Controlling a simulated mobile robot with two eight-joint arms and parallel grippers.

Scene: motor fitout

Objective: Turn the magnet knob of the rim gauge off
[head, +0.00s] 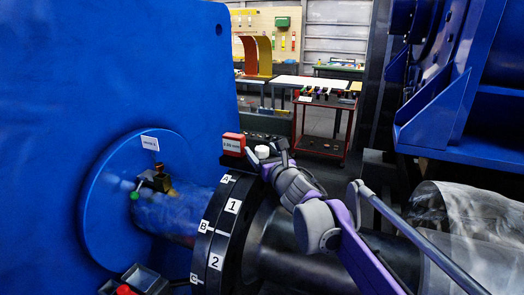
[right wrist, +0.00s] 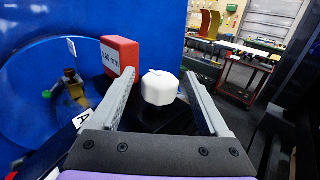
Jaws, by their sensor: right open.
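The rim gauge has a red display box (head: 233,144) and a white knob (head: 262,151) on a black base at the top of the dark numbered coupling rim. In the right wrist view, the red box (right wrist: 120,55) carries a label ending in "mm", and the faceted white knob (right wrist: 159,88) stands to its right. My right gripper (head: 273,154) is open at the gauge. In the right wrist view its two fingers (right wrist: 160,78) lie on either side of the knob, with visible gaps. The knob's underside and exact depth between the fingers are unclear. My left gripper is not in view.
The coupling rim (head: 222,225) bears labels A, B, C, 1 and 2. A blue housing (head: 90,90) stands left, with a brass fitting (head: 160,183) near its shaft. A blue machine (head: 450,90) stands right. A red cart (head: 325,120) is behind.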

